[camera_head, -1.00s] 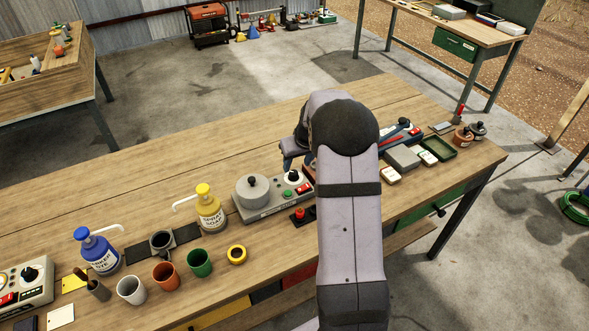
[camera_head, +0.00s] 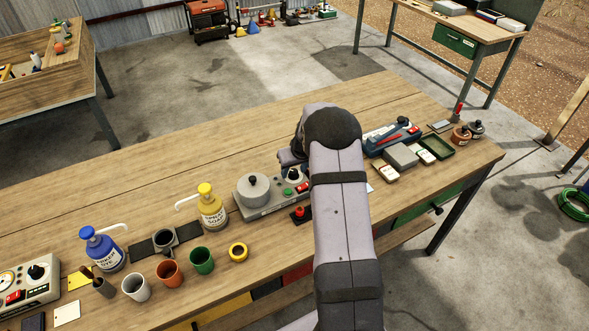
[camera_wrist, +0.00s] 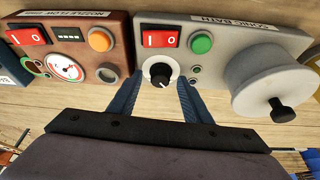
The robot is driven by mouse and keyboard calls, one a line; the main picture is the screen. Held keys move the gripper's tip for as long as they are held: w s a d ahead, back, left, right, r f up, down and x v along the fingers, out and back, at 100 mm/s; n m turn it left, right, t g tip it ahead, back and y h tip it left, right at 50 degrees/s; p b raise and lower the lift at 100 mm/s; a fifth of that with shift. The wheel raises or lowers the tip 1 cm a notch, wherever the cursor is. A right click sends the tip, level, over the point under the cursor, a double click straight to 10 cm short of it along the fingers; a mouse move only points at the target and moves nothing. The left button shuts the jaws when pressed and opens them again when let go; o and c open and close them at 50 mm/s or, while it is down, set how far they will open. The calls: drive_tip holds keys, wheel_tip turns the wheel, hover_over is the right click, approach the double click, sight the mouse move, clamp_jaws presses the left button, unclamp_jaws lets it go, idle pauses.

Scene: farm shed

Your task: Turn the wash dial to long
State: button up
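The grey sonic bath unit (camera_head: 262,212) stands on the bench, with a round lidded pot, a red switch, a green button and a black dial (camera_head: 292,174). In the wrist view the dial (camera_wrist: 161,75) sits on a pale round plate, its white mark towards the lower right. The wash scale's words cannot be read. My gripper (camera_wrist: 158,82) is open, with one blue finger to each side of the dial in that view. No contact with the dial shows. In the head view my gripper (camera_head: 288,162) is just behind the unit, partly hidden by my arm.
A brown nozzle flow unit (camera_wrist: 75,20) with a gauge stands close beside the sonic bath unit. The lidded pot (camera_wrist: 265,85) is on the other side of the dial. A yellow-capped soap bottle (camera_head: 212,210) stands to the left in the head view. The bench behind is clear.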

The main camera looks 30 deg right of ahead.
drive_tip(key=c, duration=0.9)
drive_tip(key=shift+m, duration=0.4)
drive_tip(key=shift+a+m+h+p, duration=0.1)
drive_tip(key=shift+m+h+p, duration=0.3)
drive_tip(key=shift+m, duration=0.1)
drive_tip(key=shift+f+m+g+h+b, duration=0.15)
drive_tip(key=shift+m+g+h+b, duration=0.3)
drive_tip(key=shift+m, duration=0.65)
drive_tip(key=m+b, duration=0.1)
drive_tip(key=b, duration=0.1)
drive_tip(key=m+h+b, duration=0.1)
drive_tip(key=m+b, duration=0.1)
drive_tip(key=b, duration=0.1)
drive_tip(key=m+b, duration=0.1)
drive_tip(key=b, duration=0.1)
drive_tip(key=shift+w+a+f+m+g, duration=0.15)
drive_tip(key=shift+w+f+m+g, duration=0.1)
drive_tip(key=shift+m+g, duration=0.15)
drive_tip(key=m+b, duration=0.1)
drive_tip(key=m+g+h+b, duration=0.1)
drive_tip(key=m+b, duration=0.1)
drive_tip(key=shift+a+r+m, duration=0.1)
drive_tip(key=shift+r+m, duration=0.1)
drive_tip(key=shift+m, duration=0.1)
drive_tip(key=shift+r+m+g, duration=0.15)
drive_tip(key=shift+m+g, duration=0.6)
drive_tip(key=shift+m, duration=0.95)
